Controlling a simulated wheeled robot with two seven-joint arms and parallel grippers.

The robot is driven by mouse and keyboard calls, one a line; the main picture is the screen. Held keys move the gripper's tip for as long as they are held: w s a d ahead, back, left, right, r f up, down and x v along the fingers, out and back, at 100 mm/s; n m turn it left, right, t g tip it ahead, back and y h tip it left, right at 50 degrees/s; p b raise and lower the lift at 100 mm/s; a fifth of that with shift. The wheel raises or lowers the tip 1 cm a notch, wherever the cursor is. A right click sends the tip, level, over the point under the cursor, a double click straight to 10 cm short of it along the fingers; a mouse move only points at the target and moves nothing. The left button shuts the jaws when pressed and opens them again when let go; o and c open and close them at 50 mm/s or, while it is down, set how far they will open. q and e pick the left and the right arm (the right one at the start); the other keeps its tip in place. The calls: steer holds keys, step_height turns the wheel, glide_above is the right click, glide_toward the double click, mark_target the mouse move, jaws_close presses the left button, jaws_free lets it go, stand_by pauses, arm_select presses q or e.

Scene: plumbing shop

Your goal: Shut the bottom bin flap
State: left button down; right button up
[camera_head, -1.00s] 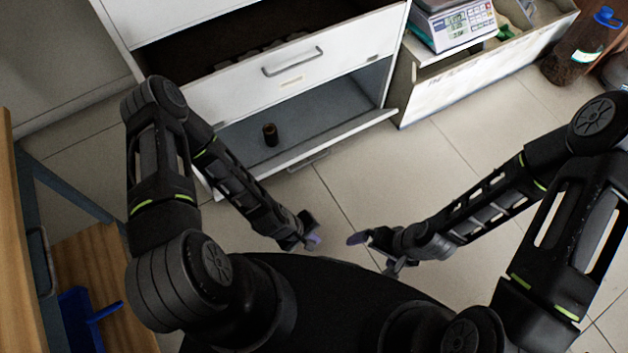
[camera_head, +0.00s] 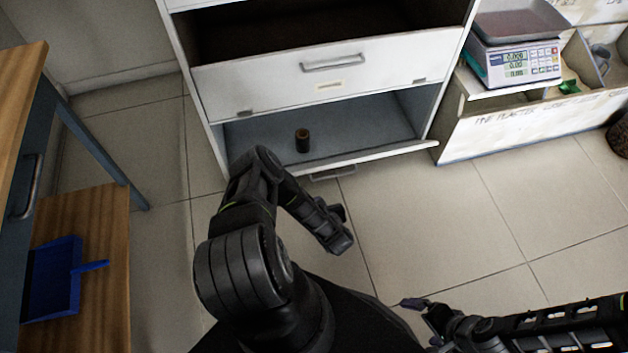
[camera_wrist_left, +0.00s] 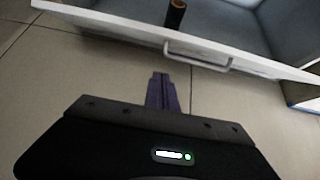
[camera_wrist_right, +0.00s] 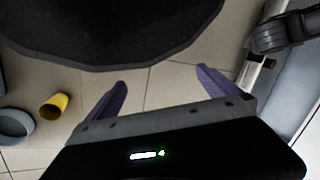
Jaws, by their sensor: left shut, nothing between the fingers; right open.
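The bottom bin flap (camera_head: 385,155) is a white panel at the foot of the white cabinet, hinged down and open. Its bar handle (camera_head: 333,174) hangs on the outer side, facing the floor. In the left wrist view the flap (camera_wrist_left: 110,24) and handle (camera_wrist_left: 197,56) lie just beyond my fingertips. My left gripper (camera_wrist_left: 162,80) is shut and empty, over the floor in front of the flap, apart from it. In the head view its fingers are hidden behind the wrist. My right gripper (camera_wrist_right: 162,80) is open and empty, low over the floor at lower right (camera_head: 425,318).
A dark cylinder (camera_head: 302,140) stands inside the open bin. The upper bin (camera_head: 320,80) is above it. A scale (camera_head: 515,55) stands on a low crate (camera_head: 540,125) at right. A wooden bench (camera_head: 85,230) with a blue dustpan (camera_head: 55,280) is at left. Floor ahead is clear.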

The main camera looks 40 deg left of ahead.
arm_select(q)
steer(key=b, duration=1.4)
glide_toward(311, 179)
step_height(311, 179, down, 3)
steer(key=a, duration=0.1)
steer(key=w+a+r, duration=0.1)
steer(key=a, duration=0.1)
steer(key=w+a+r+b, duration=0.1)
steer(key=shift+w+a, duration=0.1)
steer(key=shift+a, duration=0.15)
arm_select(e)
steer(key=w+d+f, duration=0.1)
steer(key=w+f, duration=0.2)
steer(key=f, duration=1.2)
steer(key=shift+d+f+t+h, duration=0.25)
steer(key=shift+d+t+h, duration=0.05)
steer(key=shift+t, duration=0.1)
arm_select(q)
steer(key=shift+r, duration=0.1)
arm_select(e)
steer(key=shift+r, duration=0.15)
